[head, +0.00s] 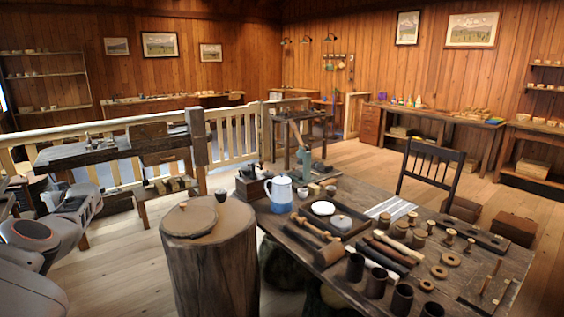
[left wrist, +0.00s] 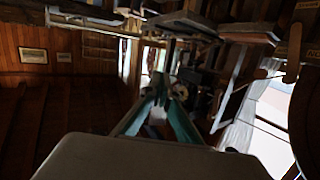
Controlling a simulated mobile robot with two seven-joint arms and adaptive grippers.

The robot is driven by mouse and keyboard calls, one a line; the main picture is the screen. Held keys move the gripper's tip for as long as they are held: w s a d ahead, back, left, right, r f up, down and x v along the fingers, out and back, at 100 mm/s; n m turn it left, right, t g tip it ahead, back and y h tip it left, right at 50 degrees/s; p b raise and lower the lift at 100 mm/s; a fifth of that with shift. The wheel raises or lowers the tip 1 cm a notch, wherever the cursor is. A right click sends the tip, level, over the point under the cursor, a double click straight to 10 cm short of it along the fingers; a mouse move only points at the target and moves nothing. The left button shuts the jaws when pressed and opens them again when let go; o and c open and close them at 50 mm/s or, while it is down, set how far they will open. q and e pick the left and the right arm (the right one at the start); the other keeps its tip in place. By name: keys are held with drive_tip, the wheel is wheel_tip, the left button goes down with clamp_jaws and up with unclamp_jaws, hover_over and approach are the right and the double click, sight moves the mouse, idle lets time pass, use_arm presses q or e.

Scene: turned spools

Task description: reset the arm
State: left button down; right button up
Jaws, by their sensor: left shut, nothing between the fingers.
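My left arm (head: 45,232) comes in from the left edge of the head view as grey links, held left of the stump and clear of the table. Its gripper does not show in the head view. In the left wrist view my left gripper (left wrist: 163,95) shows as two teal fingers that meet near the tips. It is shut and empty, pointing out into the room. My right arm and gripper are in neither view.
A wooden stump (head: 210,265) with a round flat disc (head: 189,217) stands in front of me. Right of it, a dark table (head: 345,262) holds a blue-and-white pot (head: 280,194), a mallet (head: 328,250), cups and spools. A black chair (head: 432,168) stands behind.

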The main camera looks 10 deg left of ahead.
use_arm(q)
drive_tip(key=s+a+r+m+t+y, duration=0.2)
drive_tip(key=s+a+m+y, duration=0.25)
drive_tip(key=s+a, duration=0.5)
drive_tip(key=w+d+f+m+t+h, duration=0.3)
drive_tip(key=d+f+m+t+h, duration=0.3)
drive_tip(key=d, duration=0.3)
drive_tip(key=w+d+f+m+t+h, duration=0.35)
drive_tip(key=d+m+t, duration=0.25)
drive_tip(key=d+m, duration=0.35)
drive_tip(key=s+d+f+m+g+h, duration=0.3)
drive_tip(key=d+f+h, duration=0.4)
drive_tip(key=d+f, duration=1)
drive_tip(key=s+d+f+m+g+h, duration=0.1)
drive_tip(key=s+d+f+g+h, duration=0.1)
drive_tip(key=s+d+f, duration=0.6)
drive_tip(key=s+d+f+g+h, duration=0.1)
drive_tip(key=s+d+f, duration=0.2)
drive_tip(key=s+d, duration=0.75)
drive_tip(key=s+d+f+m+g+h, duration=0.1)
drive_tip(key=s+d+f+g+h, duration=0.1)
drive_tip(key=s+d+f, duration=0.75)
drive_tip(key=w+d+r+n, duration=0.1)
drive_tip(key=d+r+n, duration=0.1)
drive_tip(key=d, duration=0.6)
drive_tip(key=w+d+r+n+t, duration=0.1)
drive_tip(key=d+n, duration=0.2)
drive_tip(key=d, duration=0.5)
drive_tip(key=shift+w+d+r+n, duration=0.15)
drive_tip(key=shift+r+n, duration=0.25)
